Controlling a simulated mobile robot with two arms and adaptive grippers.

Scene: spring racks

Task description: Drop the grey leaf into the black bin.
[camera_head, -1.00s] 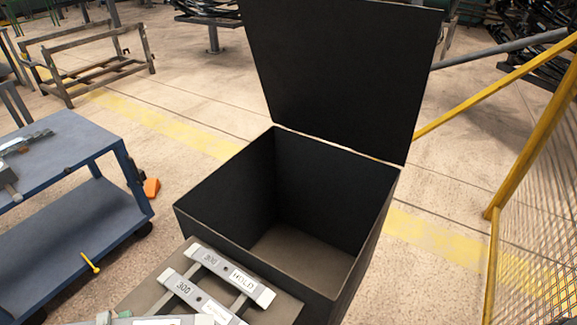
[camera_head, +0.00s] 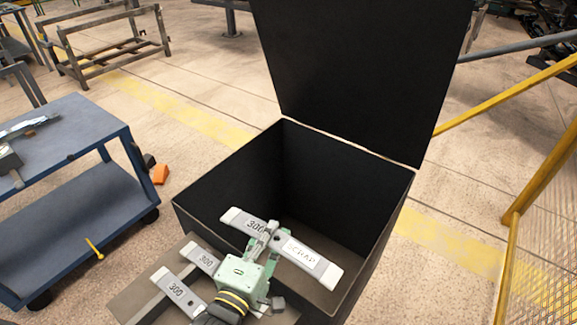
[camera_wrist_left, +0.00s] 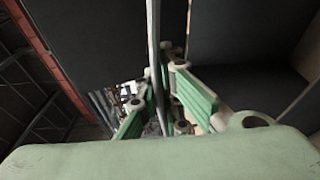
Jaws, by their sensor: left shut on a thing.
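The grey leaf (camera_head: 302,252), a flat bar marked 300 and SCRAP with pale ends, is held over the open top of the black bin (camera_head: 225,190). My left gripper (camera_head: 264,238), pale green, is shut on the leaf near its middle. In the left wrist view the leaf (camera_wrist_left: 154,40) shows nearly edge-on, between the fingers of the gripper (camera_wrist_left: 160,75). The bin's lid (camera_head: 355,75) stands raised at its back. The leaf and gripper hide part of the bin's inside. My right gripper is in neither view.
Other grey leaves marked 300 (camera_head: 178,291) lie on a brown surface (camera_head: 142,297) in front of the bin. A blue cart (camera_head: 75,145) stands at the left, with an orange block (camera_head: 160,174) near it. A yellow mesh fence (camera_head: 540,180) is at the right.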

